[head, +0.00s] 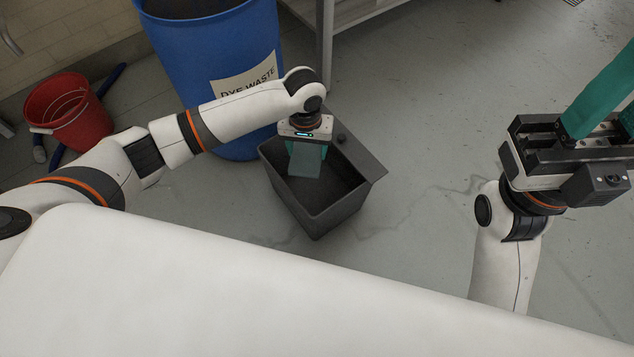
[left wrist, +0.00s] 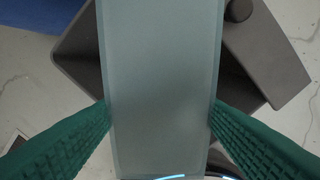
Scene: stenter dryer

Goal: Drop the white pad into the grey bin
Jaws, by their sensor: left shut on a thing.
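My left gripper (head: 306,150) points down over the grey bin (head: 345,212) and is shut on the pad (head: 306,161). The pad is a flat, pale grey-green rectangle hanging at the bin's opening. In the left wrist view the pad (left wrist: 163,75) fills the middle, gripped at both long edges by the green fingers of the left gripper (left wrist: 160,112). The bin (left wrist: 262,50) shows behind it, its inside mostly hidden by the pad. My right gripper (head: 602,110) is raised at the right, with its fingertips cut off by the frame edge.
A blue drum (head: 200,50) labelled DYE WASTE stands close behind the bin. A red bucket (head: 75,115) stands at the far left. A metal rack leg (head: 325,45) is behind the bin. The grey floor (head: 425,130) right of the bin is clear.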

